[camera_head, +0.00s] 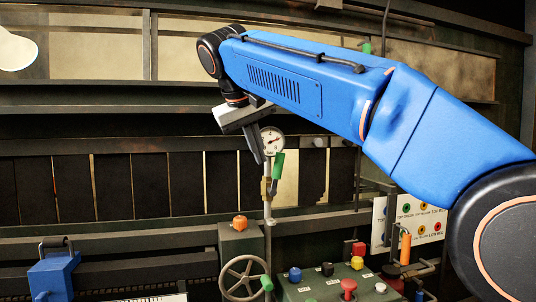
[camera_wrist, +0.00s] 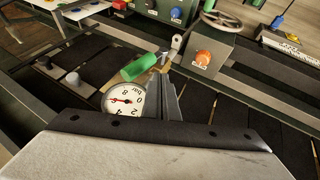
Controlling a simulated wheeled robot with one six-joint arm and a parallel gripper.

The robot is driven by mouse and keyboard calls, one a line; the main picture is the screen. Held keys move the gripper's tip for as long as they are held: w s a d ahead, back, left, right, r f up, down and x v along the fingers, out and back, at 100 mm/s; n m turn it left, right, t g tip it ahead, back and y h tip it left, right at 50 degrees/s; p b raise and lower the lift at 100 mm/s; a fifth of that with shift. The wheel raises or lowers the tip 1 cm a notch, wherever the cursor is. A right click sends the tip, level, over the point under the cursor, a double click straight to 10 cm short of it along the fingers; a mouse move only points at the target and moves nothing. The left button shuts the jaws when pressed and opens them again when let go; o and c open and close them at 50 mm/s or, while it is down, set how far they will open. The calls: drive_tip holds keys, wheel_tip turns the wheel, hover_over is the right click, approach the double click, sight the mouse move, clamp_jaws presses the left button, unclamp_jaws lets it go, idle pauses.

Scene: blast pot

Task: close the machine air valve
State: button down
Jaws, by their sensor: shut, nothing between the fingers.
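A small valve with a green lever (camera_head: 278,165) and a brass body (camera_head: 266,188) sits on a vertical pipe under a round white pressure gauge (camera_head: 272,140). The lever stands nearly upright, roughly along the pipe, leaning slightly right at its top. My gripper (camera_head: 259,158) is shut and empty, fingers pointing down just left of the gauge and lever. In the wrist view the green lever (camera_wrist: 139,67) and gauge (camera_wrist: 124,100) lie left of my finger tips (camera_wrist: 169,82). The fingers overlap part of the brass body there; I cannot tell whether they touch it. No label names this valve.
A blue device (camera_head: 54,275) stands lower left.

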drive_tip(key=shift+w+d+f, duration=0.1)
drive_tip(key=shift+w+d, duration=0.2)
drive_tip(key=shift+d, duration=0.35)
drive_tip(key=shift+w+d+f, duration=0.1)
drive_tip(key=shift+w+d, duration=0.2)
drive_tip(key=shift+d, duration=0.3)
drive_tip(key=shift+d, duration=0.1)
